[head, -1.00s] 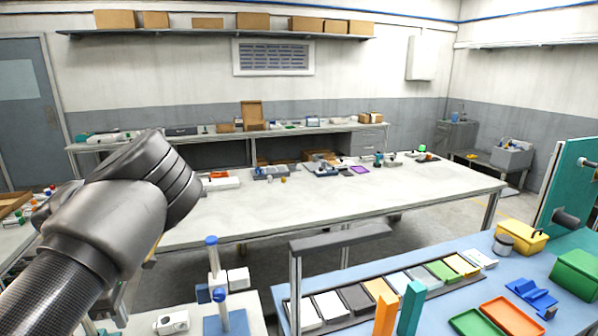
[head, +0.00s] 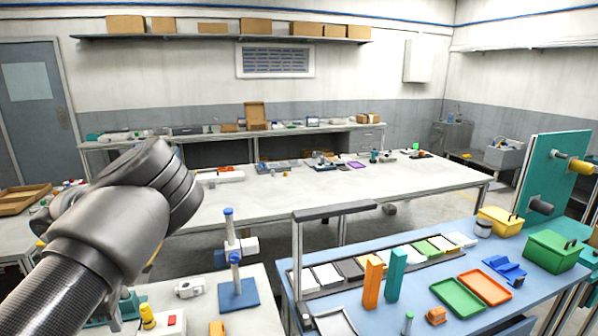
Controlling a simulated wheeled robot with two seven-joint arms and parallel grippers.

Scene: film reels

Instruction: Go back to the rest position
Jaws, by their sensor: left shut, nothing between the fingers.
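My left arm (head: 105,225) comes in from the lower left, raised and bent, with its dark grey rounded links large in the head view. It covers part of the left side of the room. My left gripper is mostly hidden by this arm; its fingertips do not show clearly, and I see nothing held. My right arm and right gripper are not in the head view.
A blue bench (head: 418,312) stands at the lower right with an orange tray (head: 485,287), a green tray (head: 458,298) and a green box (head: 552,250). Blue-topped posts (head: 229,228) stand near my left arm. A long white table (head: 330,183) lies beyond, with floor between.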

